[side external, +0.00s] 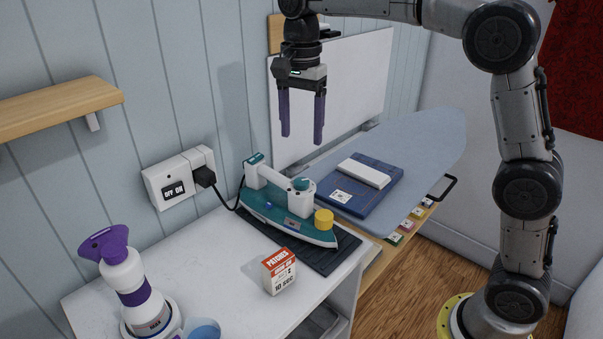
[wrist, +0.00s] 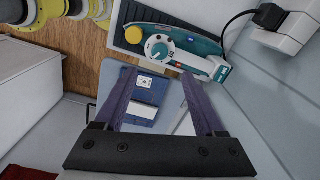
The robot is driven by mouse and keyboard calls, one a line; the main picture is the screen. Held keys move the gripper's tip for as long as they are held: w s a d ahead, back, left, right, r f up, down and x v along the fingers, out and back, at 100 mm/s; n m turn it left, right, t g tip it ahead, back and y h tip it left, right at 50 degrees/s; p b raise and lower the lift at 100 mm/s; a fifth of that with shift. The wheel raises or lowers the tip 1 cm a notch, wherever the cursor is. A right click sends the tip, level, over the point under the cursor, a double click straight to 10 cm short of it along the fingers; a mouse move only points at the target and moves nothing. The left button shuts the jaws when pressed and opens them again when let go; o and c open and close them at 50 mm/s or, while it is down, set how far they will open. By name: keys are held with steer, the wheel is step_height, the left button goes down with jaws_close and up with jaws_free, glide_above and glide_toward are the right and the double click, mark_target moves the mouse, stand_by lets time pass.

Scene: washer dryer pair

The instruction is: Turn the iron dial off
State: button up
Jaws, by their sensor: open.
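A teal and white iron (side external: 270,209) lies on a dark mat on the white counter; it also shows at the top of the wrist view (wrist: 205,66). A round white dial (wrist: 158,48) with small markings and an orange mark sits on the iron. It appears as a white knob with a teal top (side external: 302,195) in the side view. The dial's exact setting is too small to read. My gripper (side external: 302,140) is open and empty, pointing down, above and apart from the iron. In the wrist view its purple fingers (wrist: 157,73) are spread below the dial.
A yellow cap (side external: 324,219) sits near the dial. A wall socket (side external: 180,178) holds the iron's plug. A patches box (side external: 279,271) and a purple-topped spray bottle (side external: 123,275) stand in front. Folded blue cloth (side external: 376,203) lies on the ironing board (side external: 428,140).

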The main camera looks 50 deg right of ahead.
mark_target(301, 181)
step_height(301, 181, down, 11)
steer(key=shift+r, duration=0.1)
stand_by(0.3)
jaws_close()
